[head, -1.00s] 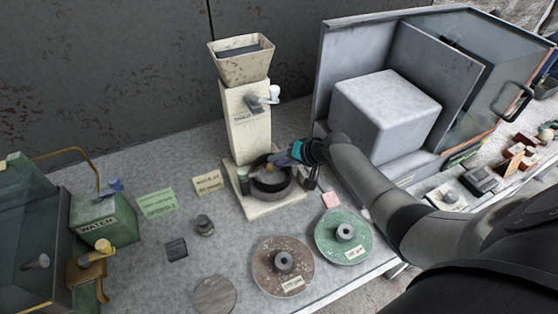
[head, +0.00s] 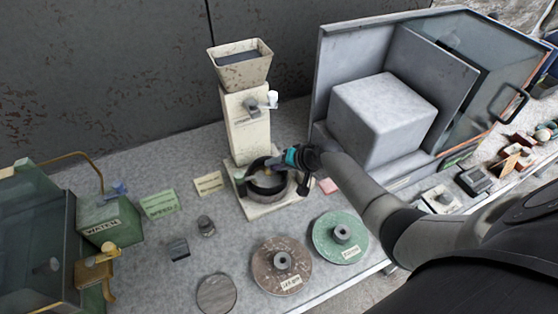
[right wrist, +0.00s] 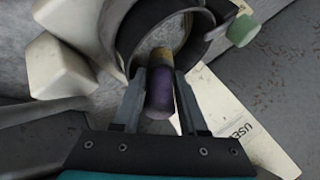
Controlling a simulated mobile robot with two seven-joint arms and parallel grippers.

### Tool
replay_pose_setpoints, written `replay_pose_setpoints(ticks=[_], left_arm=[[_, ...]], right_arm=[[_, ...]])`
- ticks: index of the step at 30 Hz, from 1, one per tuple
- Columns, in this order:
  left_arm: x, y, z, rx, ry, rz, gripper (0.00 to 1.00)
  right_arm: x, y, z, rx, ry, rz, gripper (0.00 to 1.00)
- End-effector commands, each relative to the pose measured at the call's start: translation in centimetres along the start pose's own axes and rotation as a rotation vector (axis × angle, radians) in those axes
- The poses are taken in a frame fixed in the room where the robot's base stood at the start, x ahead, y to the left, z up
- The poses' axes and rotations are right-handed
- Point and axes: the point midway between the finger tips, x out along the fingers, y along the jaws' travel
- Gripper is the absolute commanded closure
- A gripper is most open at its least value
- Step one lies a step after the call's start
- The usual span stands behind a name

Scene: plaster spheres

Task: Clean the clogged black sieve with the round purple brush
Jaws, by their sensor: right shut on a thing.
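The black sieve (head: 268,194) is a dark round ring on the cream base of the tall stand in the head view. In the right wrist view the sieve (right wrist: 126,40) shows at the top, with a grey surface inside its rim. My right gripper (head: 276,167) is over the sieve's back right part. It is shut on the round purple brush (right wrist: 159,95), whose tan end points into the ring. I cannot tell whether the tip touches the grey surface. My left gripper is out of view.
The cream stand (head: 246,128) with a hopper rises behind the sieve. A brown disc (head: 262,270) and a green disc (head: 324,238) lie in front. A glass-fronted cabinet (head: 352,60) stands right, a green water box (head: 108,220) left.

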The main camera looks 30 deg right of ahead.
Motion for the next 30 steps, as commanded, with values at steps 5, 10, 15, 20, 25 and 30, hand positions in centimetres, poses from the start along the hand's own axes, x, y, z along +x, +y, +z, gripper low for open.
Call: replay_pose_setpoints(ticks=[5, 10, 15, 20, 25, 30], left_arm=[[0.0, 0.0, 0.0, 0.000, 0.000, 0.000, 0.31], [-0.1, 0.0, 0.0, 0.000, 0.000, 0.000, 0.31], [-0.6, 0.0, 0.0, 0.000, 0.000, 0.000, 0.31], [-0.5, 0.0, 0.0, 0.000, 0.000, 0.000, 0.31], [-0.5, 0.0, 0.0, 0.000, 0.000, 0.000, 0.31], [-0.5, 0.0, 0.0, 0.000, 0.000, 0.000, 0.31]], right_arm=[[0.0, 0.0, 0.0, -0.001, 0.002, 0.001, 1.00], [0.1, -0.5, 0.2, -0.001, 0.000, -0.003, 1.00], [0.6, -1.6, 0.7, -0.001, -0.002, -0.006, 1.00], [0.7, -1.7, 0.8, -0.002, -0.001, -0.006, 1.00], [0.7, -1.8, 0.8, -0.002, -0.001, -0.007, 1.00], [0.8, -1.8, 0.8, -0.002, -0.001, -0.007, 1.00]])
